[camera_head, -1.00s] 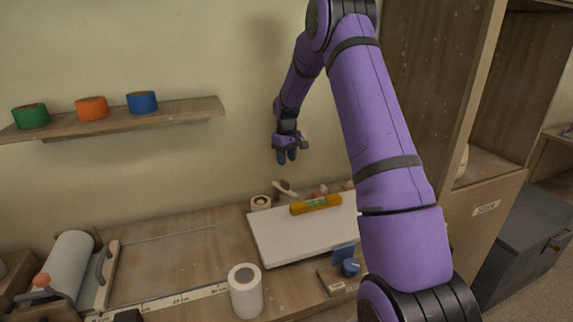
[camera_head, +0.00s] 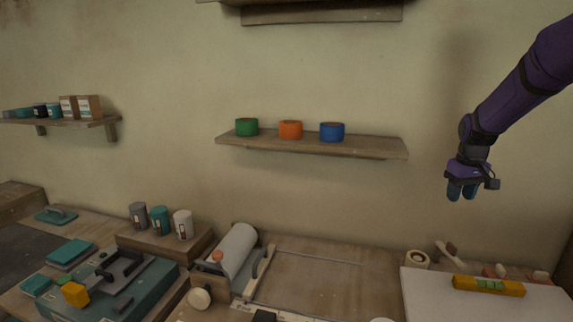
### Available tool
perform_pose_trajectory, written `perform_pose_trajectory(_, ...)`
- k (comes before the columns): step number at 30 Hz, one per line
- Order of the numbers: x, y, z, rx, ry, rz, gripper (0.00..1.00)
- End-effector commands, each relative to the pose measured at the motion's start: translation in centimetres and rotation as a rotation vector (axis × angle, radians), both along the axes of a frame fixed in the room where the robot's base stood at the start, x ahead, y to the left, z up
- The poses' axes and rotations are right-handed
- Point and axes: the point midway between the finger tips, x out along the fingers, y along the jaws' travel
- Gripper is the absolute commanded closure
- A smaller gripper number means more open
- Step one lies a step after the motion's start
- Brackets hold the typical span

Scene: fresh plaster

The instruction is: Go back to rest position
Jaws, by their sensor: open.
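My gripper (camera_head: 462,190) hangs from my purple arm at the right of the head view, fingers pointing down. Its blue fingertips look slightly apart, with nothing between them. It is in the air in front of the wall, above the right part of the workbench (camera_head: 320,275) and right of the shelf with coloured rolls. Most of my arm is outside the picture.
A wall shelf (camera_head: 370,148) holds green (camera_head: 247,127), orange (camera_head: 290,130) and blue (camera_head: 332,132) rolls. A yellow level (camera_head: 488,286) lies on a white board (camera_head: 430,300). A roller device (camera_head: 232,252) and several cans stand left. The bench middle is mostly bare.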

Motion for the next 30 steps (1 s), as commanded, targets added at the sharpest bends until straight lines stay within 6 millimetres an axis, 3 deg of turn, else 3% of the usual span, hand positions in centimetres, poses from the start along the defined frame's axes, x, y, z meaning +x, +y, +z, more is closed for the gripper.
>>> perform_pose_trajectory(1, -1.1, 1.1, 1.8, -0.005, -0.018, -0.001, 0.6)
perform_pose_trajectory(6, -4.9, 4.4, 6.3, -0.013, -0.064, -0.012, 0.6)
perform_pose_trajectory(15, -13.0, 9.6, 12.0, -0.014, -0.151, -0.033, 0.6)
perform_pose_trajectory(21, -18.9, 12.4, 14.3, -0.007, -0.209, -0.046, 0.6)
perform_pose_trajectory(30, -27.8, 15.5, 15.3, 0.02, -0.296, -0.067, 0.6)
